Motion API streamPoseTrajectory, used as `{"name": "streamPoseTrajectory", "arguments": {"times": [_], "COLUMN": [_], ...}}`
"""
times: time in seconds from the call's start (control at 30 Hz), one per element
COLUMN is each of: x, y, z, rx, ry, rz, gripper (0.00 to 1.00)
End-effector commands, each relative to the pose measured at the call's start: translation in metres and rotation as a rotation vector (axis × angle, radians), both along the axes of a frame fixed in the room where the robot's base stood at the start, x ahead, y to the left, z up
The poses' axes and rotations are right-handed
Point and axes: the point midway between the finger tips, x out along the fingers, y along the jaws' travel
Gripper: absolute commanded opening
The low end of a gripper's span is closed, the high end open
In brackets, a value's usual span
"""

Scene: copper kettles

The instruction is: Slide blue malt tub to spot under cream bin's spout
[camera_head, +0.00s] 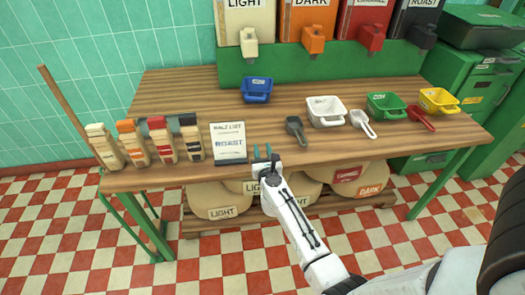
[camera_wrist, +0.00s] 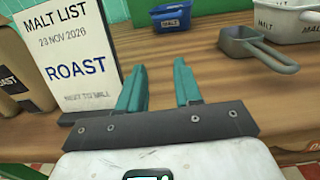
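The blue malt tub (camera_head: 257,89) stands upright on the table, towards the back, below and near the cream bin's spout (camera_head: 249,45). The cream bin (camera_head: 245,17) is labelled LIGHT and is the leftmost bin at the back. The tub also shows at the top of the wrist view (camera_wrist: 171,16). My gripper (camera_head: 262,152) is at the table's front edge, well in front of the tub and apart from it. Its two teal fingers (camera_wrist: 160,84) are spread with nothing between them. Whether the tub is exactly under the spout I cannot tell.
A ROAST list sign (camera_head: 229,142) stands left of my gripper. A grey scoop (camera_head: 295,130) and a white tub (camera_head: 326,111) are to the right, with green (camera_head: 386,105) and yellow (camera_head: 438,101) tubs beyond. The tabletop between gripper and blue tub looks clear.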

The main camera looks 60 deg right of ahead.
Motion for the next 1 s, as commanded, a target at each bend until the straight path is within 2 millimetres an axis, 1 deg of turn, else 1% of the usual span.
{"name": "streamPoseTrajectory", "arguments": {"times": [0.07,0.37,0.47,0.57,0.67,0.77,0.83,0.87,0.9,0.93,0.97,1.0], "x": [0.001,0.016,0.021,0.027,0.033,0.036,0.034,0.032,0.027,0.022,0.015,0.004], "y": [0.002,0.03,0.045,0.065,0.092,0.126,0.154,0.168,0.188,0.204,0.219,0.24], "z": [0.001,0.011,0.015,0.019,0.021,0.02,0.018,0.015,0.011,0.007,0.003,-0.004], "rx": [-0.009,-0.162,-0.237,-0.337,-0.47,-0.634,-0.782,-0.853,-0.961,-1.049,-1.145,-1.277], "ry": [0.006,0.123,0.177,0.249,0.339,0.446,0.537,0.579,0.641,0.69,0.742,0.81], "rz": [0.009,0.157,0.226,0.315,0.43,0.564,0.678,0.733,0.815,0.88,0.951,1.048], "gripper": [0.34,0.34,0.34,0.34,0.34,0.34,0.34,0.34,0.34,0.34,0.34,0.34]}}
